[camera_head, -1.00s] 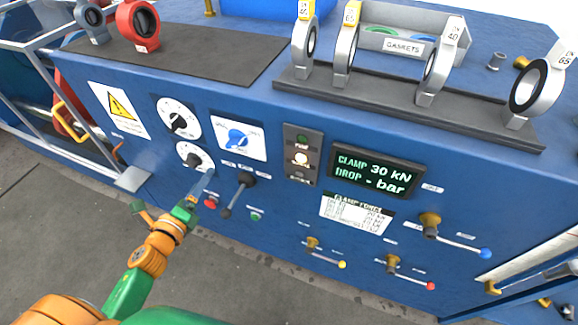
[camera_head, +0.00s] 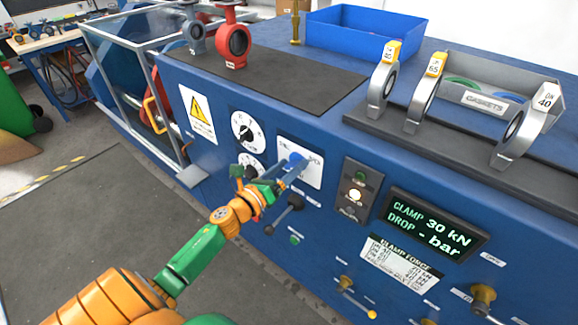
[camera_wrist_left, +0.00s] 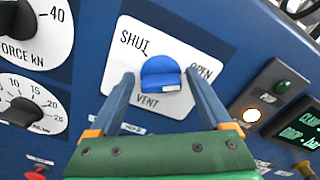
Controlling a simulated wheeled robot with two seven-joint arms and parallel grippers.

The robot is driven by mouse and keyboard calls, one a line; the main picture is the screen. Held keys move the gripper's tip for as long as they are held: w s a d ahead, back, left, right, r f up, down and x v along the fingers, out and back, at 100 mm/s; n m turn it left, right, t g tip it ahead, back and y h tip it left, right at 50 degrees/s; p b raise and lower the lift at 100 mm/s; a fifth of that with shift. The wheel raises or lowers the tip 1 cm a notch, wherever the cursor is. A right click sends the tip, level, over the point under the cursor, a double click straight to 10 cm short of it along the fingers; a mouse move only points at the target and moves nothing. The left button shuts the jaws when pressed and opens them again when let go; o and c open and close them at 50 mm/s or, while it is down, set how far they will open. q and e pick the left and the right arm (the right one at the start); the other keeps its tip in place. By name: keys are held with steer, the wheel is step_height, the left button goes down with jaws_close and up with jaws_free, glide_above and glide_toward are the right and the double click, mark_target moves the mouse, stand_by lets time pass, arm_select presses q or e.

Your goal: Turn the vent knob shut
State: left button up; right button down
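The blue vent knob (camera_head: 296,158) sits on a white plate (camera_head: 313,175) on the blue front panel. In the left wrist view the knob (camera_wrist_left: 160,73) is near the middle of its plate (camera_wrist_left: 117,68), which reads SHUT at upper left, OPEN at right and VENT below. The knob's pointing direction is hard to tell. My left gripper (camera_head: 287,174) reaches up to the plate. In the left wrist view its two fingers (camera_wrist_left: 159,82) are spread, one on each side of the knob, with gaps showing. My right gripper is not in view.
An indicator panel (camera_head: 359,190) and a clamp display (camera_head: 436,224) reading 30 kN are to the right.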

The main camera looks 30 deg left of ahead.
arm_select(q)
steer(key=c, duration=1)
steer(key=shift+n, duration=0.3)
steer(key=n, duration=0.5)
steer(key=shift+f+p, duration=0.1)
steer(key=shift+p, duration=0.25)
steer(key=n+p, duration=0.1)
steer(key=n, duration=0.5)
steer(key=shift+f, duration=0.1)
steer(key=n, duration=0.3)
steer(key=n+p, duration=0.1)
steer(key=n, duration=0.2)
steer(key=shift+f+n, duration=0.2)
steer(key=shift+n, duration=0.2)
steer(key=n+p, duration=0.1)
steer(key=n, duration=0.4)
steer(key=shift+f, duration=0.1)
steer(key=shift+n, duration=0.4)
steer(key=o, duration=1.3)
steer(key=shift+c, duration=0.2)
